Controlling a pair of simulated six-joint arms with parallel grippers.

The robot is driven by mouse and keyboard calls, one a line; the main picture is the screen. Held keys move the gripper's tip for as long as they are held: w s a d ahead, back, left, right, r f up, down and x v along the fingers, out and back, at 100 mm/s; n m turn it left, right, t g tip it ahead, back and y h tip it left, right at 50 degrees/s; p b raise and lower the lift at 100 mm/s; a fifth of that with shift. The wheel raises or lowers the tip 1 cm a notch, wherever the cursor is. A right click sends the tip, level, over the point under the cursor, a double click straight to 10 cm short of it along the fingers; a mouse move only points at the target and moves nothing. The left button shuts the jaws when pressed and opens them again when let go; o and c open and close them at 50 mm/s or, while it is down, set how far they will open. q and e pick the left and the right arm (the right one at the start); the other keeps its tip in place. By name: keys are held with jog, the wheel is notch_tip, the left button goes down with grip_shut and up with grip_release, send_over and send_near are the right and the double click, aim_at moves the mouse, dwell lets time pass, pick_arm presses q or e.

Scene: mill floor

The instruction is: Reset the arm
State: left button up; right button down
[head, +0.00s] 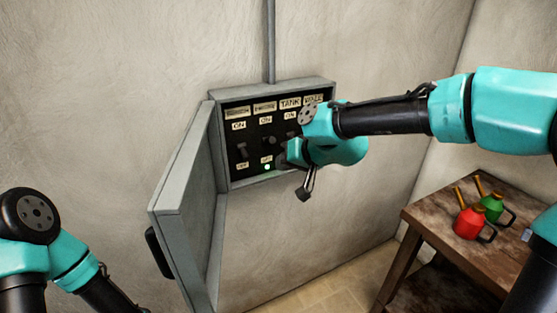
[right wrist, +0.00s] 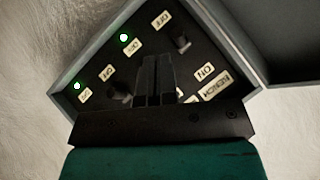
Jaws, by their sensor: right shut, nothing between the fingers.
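A grey wall box (head: 222,150) holds a black switch panel (head: 254,131) with several switches under ON labels; one top label reads TANK. A green light (head: 267,167) glows low on the panel. My right gripper (head: 306,188) is in front of the panel's lower right, and my arm hides part of that side. In the right wrist view the fingers (right wrist: 156,72) are together and empty over the panel. Two green lights (right wrist: 123,38) glow there, and a dark switch lever (right wrist: 182,43) stands beside the fingertips. Whether the fingers touch the panel I cannot tell. My left gripper is out of view.
The box's door (head: 182,190) hangs open to the left, with a black handle (head: 158,252). A wooden table (head: 425,217) at the right bears a red oil can (head: 470,222) and a green one (head: 493,207). A conduit (head: 270,40) runs up the wall.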

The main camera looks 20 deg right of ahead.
jog(key=s+d+f+m+g+h, duration=0.1)
jog(key=s+d+f+g, duration=0.1)
jog(key=f, duration=1.2)
jog(key=s+d+f+g+h, duration=0.1)
jog(key=d+f+h, duration=0.1)
jog(key=f, duration=1.2)
jog(key=s+d+f+g, duration=0.1)
jog(key=s+f+g, duration=0.3)
jog(key=s+f, duration=1.3)
notch_tip(320, 180, down, 4)
jog(key=shift+s+d+r, duration=0.2)
jog(key=shift+s+d, duration=0.05)
